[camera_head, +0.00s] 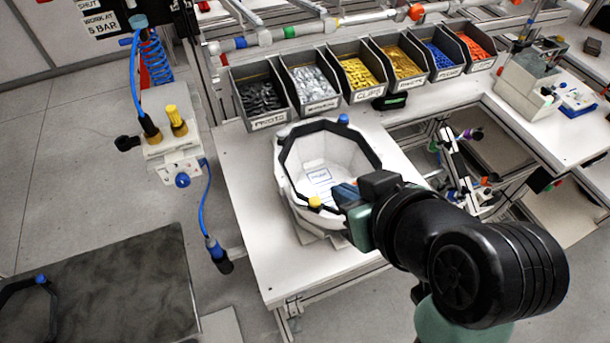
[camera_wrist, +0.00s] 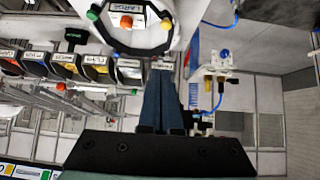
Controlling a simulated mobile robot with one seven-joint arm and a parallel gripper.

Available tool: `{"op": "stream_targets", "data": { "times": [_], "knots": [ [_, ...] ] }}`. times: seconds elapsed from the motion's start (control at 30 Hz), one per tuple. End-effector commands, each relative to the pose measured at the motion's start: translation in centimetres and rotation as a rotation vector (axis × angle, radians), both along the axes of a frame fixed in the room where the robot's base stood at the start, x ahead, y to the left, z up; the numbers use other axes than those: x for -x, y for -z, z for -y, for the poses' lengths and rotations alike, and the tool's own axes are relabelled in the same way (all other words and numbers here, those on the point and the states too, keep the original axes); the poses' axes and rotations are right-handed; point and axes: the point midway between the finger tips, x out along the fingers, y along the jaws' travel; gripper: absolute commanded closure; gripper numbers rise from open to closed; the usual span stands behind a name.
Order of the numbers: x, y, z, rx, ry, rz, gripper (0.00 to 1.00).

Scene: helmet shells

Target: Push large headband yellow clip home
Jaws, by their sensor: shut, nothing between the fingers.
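A white helmet shell (camera_head: 290,195) stands open side up on the white workbench. A black large headband (camera_head: 285,150) runs around its rim. The yellow clip (camera_head: 314,202) sits on the headband's near side, and a blue clip (camera_head: 343,119) is on the far side. My gripper (camera_head: 340,191) is shut and empty at the shell's near right rim, just right of the yellow clip; I cannot tell whether it touches. In the wrist view the shut fingers (camera_wrist: 162,75) point toward the shell, with the headband (camera_wrist: 118,44) beyond. How deep the clip sits is unclear.
Grey bins of small parts, including yellow clips (camera_head: 358,74), line the bench's back. A control box with blue hoses (camera_head: 175,155) stands left. A dark mat (camera_head: 120,290) lies lower left. The bench front left of the shell is clear.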

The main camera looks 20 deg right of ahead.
Motion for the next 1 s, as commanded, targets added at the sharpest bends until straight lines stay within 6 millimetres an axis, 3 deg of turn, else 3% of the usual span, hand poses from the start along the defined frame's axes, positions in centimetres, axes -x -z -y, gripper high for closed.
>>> {"op": "stream_targets", "data": {
  "times": [0.07, 0.63, 0.77, 1.0],
  "knots": [
    [0.5, -0.7, 0.0, -0.008, -0.004, -0.021, 1.0],
    [0.6, -0.2, 0.0, -0.013, -0.011, -0.04, 1.0],
    [-0.4, 0.8, -0.1, -0.016, -0.012, -0.043, 1.0],
    [-3.9, 4.3, -0.2, -0.017, -0.011, -0.045, 1.0]
  ]
}}
